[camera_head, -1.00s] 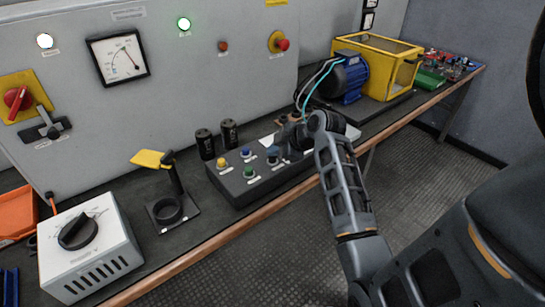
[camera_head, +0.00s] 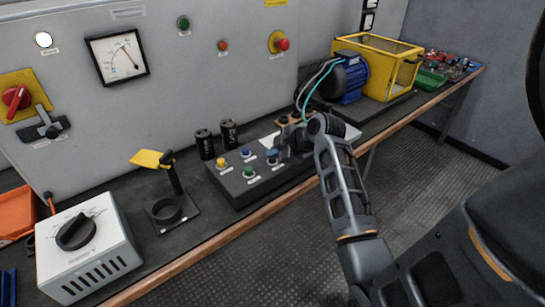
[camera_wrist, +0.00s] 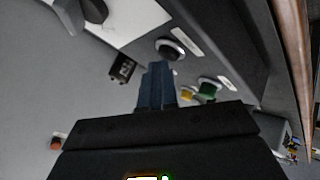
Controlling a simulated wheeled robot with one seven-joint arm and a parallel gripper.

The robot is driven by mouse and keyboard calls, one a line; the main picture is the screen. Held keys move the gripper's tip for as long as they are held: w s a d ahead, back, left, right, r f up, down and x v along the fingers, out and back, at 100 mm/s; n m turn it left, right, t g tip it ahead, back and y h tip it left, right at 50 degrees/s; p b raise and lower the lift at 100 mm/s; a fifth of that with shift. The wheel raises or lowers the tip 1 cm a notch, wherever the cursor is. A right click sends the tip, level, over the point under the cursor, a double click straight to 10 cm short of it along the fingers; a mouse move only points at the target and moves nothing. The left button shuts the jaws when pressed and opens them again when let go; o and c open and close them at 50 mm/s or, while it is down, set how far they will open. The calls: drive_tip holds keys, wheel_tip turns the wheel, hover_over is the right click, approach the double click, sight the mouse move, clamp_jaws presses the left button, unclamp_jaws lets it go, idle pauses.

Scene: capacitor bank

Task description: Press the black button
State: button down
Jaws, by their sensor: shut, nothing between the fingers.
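The dark control box (camera_head: 236,189) lies on the bench with yellow, blue and green buttons on its top. The black button (camera_wrist: 170,47) shows in the wrist view, a little beyond my fingertips and apart from them in the picture; in the head view it is hard to make out beside my gripper. My gripper (camera_head: 273,154) is shut and empty, low over the right part of the box. Its blue-grey fingers (camera_wrist: 155,70) also show in the wrist view. I cannot tell whether they touch the box. The green button (camera_wrist: 209,85) is right of the fingers.
Two black capacitors (camera_head: 217,139) stand behind the box. The panel carries a lit white lamp (camera_head: 43,40), a dark green lamp (camera_head: 183,23) and a gauge (camera_head: 118,55). A blue motor (camera_head: 349,80) stands at right, a white dial box (camera_head: 88,249) at left.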

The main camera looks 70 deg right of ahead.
sight(275, 161)
idle(0.6)
drive_tip(key=shift+r+p, duration=1.15)
drive_tip(key=shift+r, duration=0.1)
wheel_tip(275, 161, up, 5)
drive_tip(key=p, duration=0.4)
idle(0.4)
